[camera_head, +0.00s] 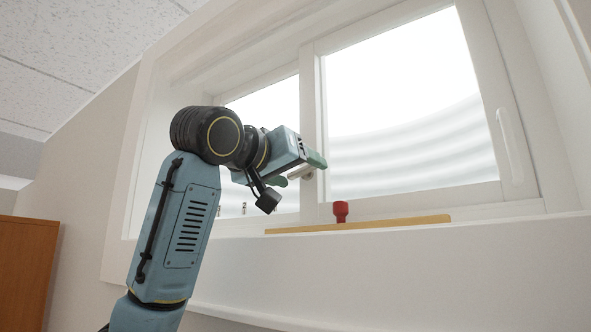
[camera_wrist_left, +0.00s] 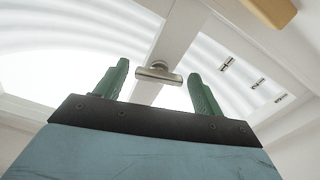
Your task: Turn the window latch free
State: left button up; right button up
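The window latch (camera_head: 305,173) is a small pale metal bar on the white middle post of the window. It is mostly hidden by my gripper in the head view. In the left wrist view the latch (camera_wrist_left: 158,74) shows as a short crosswise bar on a round base. My left gripper (camera_head: 297,172) is open with green fingers, raised in front of the middle post. In the left wrist view the latch appears between the two fingers (camera_wrist_left: 158,76), with a gap on each side. No contact shows. My right gripper is in neither view.
A wooden strip (camera_head: 390,224) lies on the sill below and right of my gripper, with a red knob-like thing (camera_head: 340,211) by it. A white handle (camera_head: 510,147) is on the right window frame. A wooden cabinet (camera_head: 25,270) stands at the left.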

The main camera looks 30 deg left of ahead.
pick_arm(q)
jog(key=c, duration=0.8)
jog(key=shift+o, duration=0.2)
jog(key=shift+m, duration=1.5)
jog(key=o, duration=1)
jog(key=s+b, duration=0.1)
jog(key=s, duration=0.3)
jog(key=s+a+b, duration=0.1)
jog(key=s+b, duration=0.1)
jog(key=s, duration=0.3)
jog(key=s+a+b, duration=0.1)
jog(key=s+b, duration=0.1)
jog(key=s, duration=0.2)
jog(key=shift+s, duration=0.15)
